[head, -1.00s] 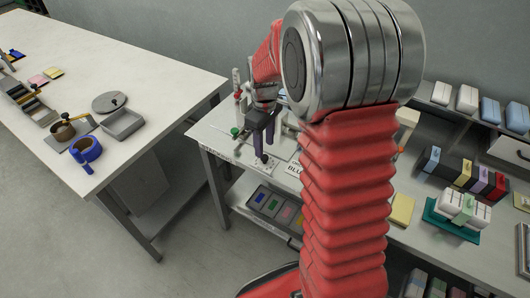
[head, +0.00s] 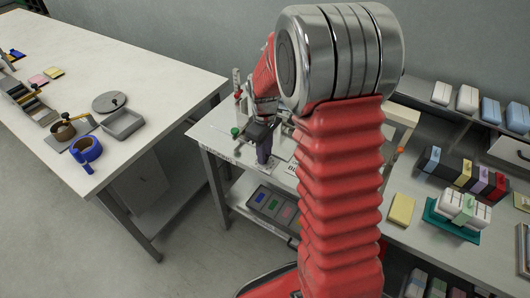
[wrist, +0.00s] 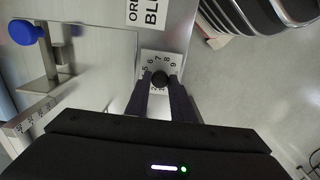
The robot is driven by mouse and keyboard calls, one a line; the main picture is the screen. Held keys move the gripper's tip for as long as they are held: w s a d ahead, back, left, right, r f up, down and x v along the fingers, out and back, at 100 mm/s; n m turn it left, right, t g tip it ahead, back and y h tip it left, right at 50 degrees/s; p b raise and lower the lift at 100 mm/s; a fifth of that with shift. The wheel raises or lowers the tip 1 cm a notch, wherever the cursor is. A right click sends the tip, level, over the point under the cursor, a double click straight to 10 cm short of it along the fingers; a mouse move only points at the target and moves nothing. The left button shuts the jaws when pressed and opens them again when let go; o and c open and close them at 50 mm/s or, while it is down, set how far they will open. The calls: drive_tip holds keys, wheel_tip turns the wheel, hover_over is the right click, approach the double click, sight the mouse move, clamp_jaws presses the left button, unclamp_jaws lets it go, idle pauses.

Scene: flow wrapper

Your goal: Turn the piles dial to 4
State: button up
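The piles dial shows in the wrist view as a round black knob (wrist: 159,79) on a pale plate (wrist: 147,60) with numbers around it; 5, 6, 7, 8 and 9 can be read. The lower part of the scale is hidden by my fingers, and the knob's pointer cannot be made out. My gripper (wrist: 160,84) has its two dark fingers apart, one on each side of the knob, with their tips close to it. Whether they touch it is not clear. In the head view my gripper (head: 264,158) points down at the front left of the bench, hiding the dial.
A blue knob (wrist: 25,32) on a metal bracket is at the left in the wrist view. In the head view, a green knob (head: 235,132) stands left of my gripper. A dark tray of coloured pieces (head: 271,207) is on the shelf below. Floor lies beyond the bench edge.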

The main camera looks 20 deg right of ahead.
clamp_jaws()
drive_tip(key=shift+m, duration=3)
drive_tip(key=o, duration=0.6)
unclamp_jaws()
drive_tip(key=shift+c, duration=0.2)
drive_tip(key=shift+r, duration=0.1)
wheel_tip(320, 180, up, 14)
drive_tip(key=shift+f, duration=0.25)
